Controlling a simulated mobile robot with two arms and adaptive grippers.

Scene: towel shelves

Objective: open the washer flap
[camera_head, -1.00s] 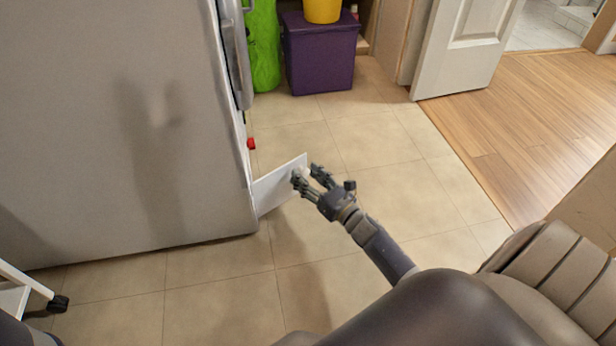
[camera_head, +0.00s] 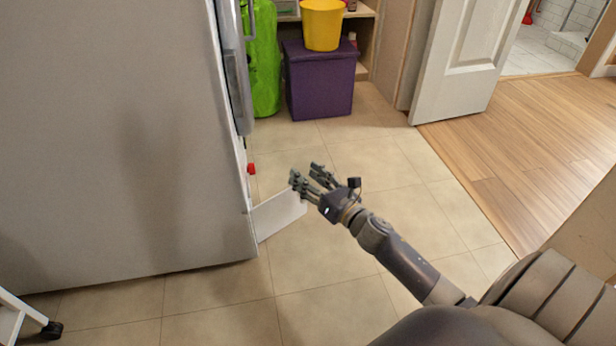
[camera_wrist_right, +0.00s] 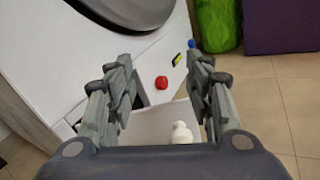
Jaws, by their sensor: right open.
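The washer flap (camera_head: 279,214) is a white panel that sticks out from the low front of the washer, swung well away from it. In the right wrist view the flap (camera_wrist_right: 152,124) lies between and beyond my fingers, with a white knob (camera_wrist_right: 181,133) near its edge. My right gripper (camera_head: 304,176) is open and empty, just above the flap's outer end. I cannot tell whether a finger touches it. The washer (camera_wrist_right: 150,52) shows its white front and part of its round door in the wrist view. My left gripper is not in view.
A red knob (camera_head: 251,168) sits on the washer front above the flap. A green bag (camera_head: 264,60) and a purple box (camera_head: 319,82) with a yellow bucket (camera_head: 322,25) stand behind. A white door (camera_head: 463,62) stands open at the back right. The tiled floor between is clear.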

